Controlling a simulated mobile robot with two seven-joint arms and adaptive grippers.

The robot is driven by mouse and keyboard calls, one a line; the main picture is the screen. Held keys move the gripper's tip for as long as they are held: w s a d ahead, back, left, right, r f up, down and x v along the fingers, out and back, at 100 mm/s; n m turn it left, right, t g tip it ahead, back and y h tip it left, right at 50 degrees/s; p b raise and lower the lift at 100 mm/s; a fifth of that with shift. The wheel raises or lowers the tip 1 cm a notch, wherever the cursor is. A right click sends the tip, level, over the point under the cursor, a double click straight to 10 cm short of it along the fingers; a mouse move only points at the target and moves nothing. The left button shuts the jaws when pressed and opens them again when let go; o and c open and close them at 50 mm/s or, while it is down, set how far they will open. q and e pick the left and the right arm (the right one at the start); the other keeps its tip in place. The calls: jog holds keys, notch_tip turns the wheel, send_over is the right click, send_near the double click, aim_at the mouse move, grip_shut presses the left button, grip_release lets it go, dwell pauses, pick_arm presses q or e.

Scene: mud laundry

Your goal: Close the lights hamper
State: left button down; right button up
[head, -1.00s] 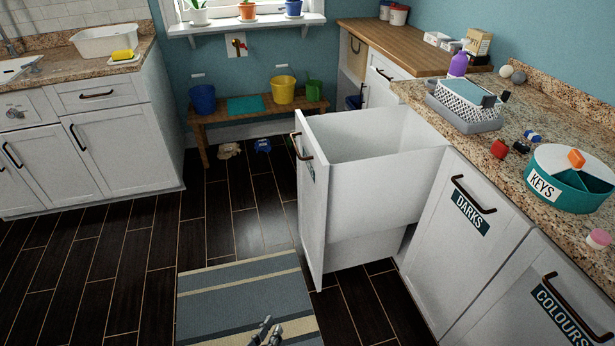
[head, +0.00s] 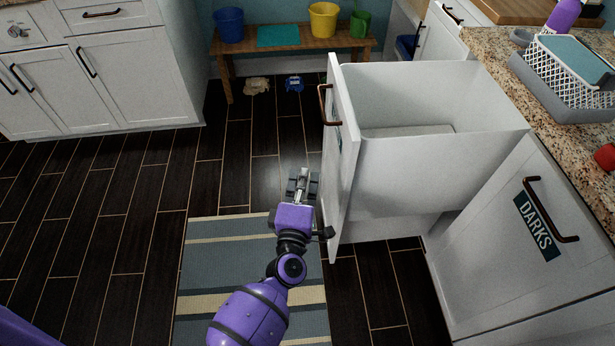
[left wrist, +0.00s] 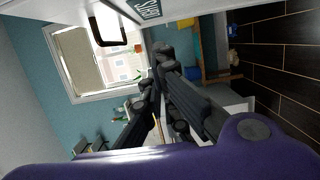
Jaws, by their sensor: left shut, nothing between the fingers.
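The lights hamper (head: 430,165) is a white pull-out bin standing open from the cabinet run at the right. Its front panel (head: 341,190) faces left and carries a dark handle (head: 324,105) and a label seen edge-on. In the left wrist view, the handle (left wrist: 105,30) and part of the label (left wrist: 147,9) show along the top. My left gripper (head: 301,184) is shut and empty, just left of the front panel and below the handle. It also shows in the left wrist view (left wrist: 160,55). My right gripper is not in view.
The shut darks hamper (head: 500,240) is at the right under the granite counter (head: 590,165). A bench (head: 290,45) with buckets stands at the back. A striped mat (head: 220,270) lies below my arm. The dark floor at left is clear.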

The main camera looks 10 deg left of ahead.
pick_arm(q)
jog(key=w+d, duration=0.3)
jog(key=w, duration=0.5)
jog(key=shift+d, duration=0.2)
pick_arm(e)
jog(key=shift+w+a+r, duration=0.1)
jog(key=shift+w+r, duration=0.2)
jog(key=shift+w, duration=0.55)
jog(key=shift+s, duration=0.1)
pick_arm(q)
jog(key=shift+d+f, duration=0.1)
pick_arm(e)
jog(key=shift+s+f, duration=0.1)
